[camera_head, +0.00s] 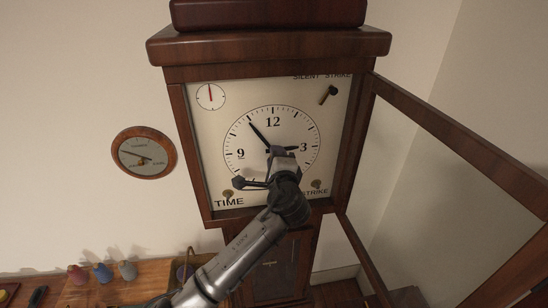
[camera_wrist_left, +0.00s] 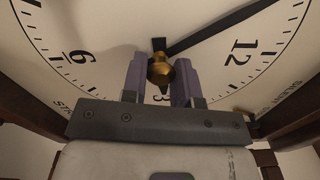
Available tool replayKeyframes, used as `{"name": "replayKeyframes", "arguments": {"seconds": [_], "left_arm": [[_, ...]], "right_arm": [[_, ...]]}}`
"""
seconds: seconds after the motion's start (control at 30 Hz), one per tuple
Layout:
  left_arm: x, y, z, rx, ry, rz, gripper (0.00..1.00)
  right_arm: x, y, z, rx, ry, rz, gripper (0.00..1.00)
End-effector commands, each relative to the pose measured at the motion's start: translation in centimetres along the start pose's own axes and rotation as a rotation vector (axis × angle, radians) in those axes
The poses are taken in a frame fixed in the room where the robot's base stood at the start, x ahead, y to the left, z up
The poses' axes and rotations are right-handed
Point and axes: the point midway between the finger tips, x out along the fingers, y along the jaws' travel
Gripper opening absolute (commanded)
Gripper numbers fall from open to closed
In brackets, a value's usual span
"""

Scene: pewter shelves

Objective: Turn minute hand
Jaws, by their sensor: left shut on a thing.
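The clock dial (camera_head: 255,170) is white with black numerals, inside a dark wooden case. The long black minute hand (camera_head: 257,133) points close to 11, and it crosses the wrist view toward the upper right (camera_wrist_left: 215,30). The short black hour hand (camera_head: 290,148) points toward 3. My left gripper (camera_head: 278,151) is in front of the dial's centre and hides part of its lower half. My right gripper is not in view.
The glazed wooden door (camera_head: 455,130) stands open on the right. Small dials and knobs sit in the face's corners, including a red-handed dial (camera_head: 210,96). A round wall gauge (camera_head: 144,153) hangs left. A wooden bench (camera_head: 125,291) with colored bottles stands lower left.

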Motion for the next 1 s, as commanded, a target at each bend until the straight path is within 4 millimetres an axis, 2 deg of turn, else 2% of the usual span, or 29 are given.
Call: {"name": "replayKeyframes", "arguments": {"seconds": [0.07, 0.1, 0.33, 0.67, 0.87, 1.0], "left_arm": [[0.0, 0.0, 0.0, 0.000, 0.000, 0.001, 0.00], [0.0, 0.1, 0.0, 0.000, 0.000, 0.001, 0.31], [0.0, 0.1, 0.0, 0.000, 0.000, 0.001, 0.53], [-0.4, 0.1, -0.1, -0.002, 0.001, 0.000, 0.53], [-2.7, 0.3, -0.1, -0.003, 0.002, 0.000, 0.53], [-5.3, 0.4, -0.1, -0.005, 0.003, -0.001, 0.53]], "right_arm": [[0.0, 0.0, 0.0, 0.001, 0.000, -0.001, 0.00], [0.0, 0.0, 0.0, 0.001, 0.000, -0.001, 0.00], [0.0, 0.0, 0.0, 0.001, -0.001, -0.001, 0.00], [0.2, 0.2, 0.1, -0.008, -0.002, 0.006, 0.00], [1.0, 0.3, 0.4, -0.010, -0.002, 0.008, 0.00], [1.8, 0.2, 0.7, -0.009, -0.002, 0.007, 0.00]]}}
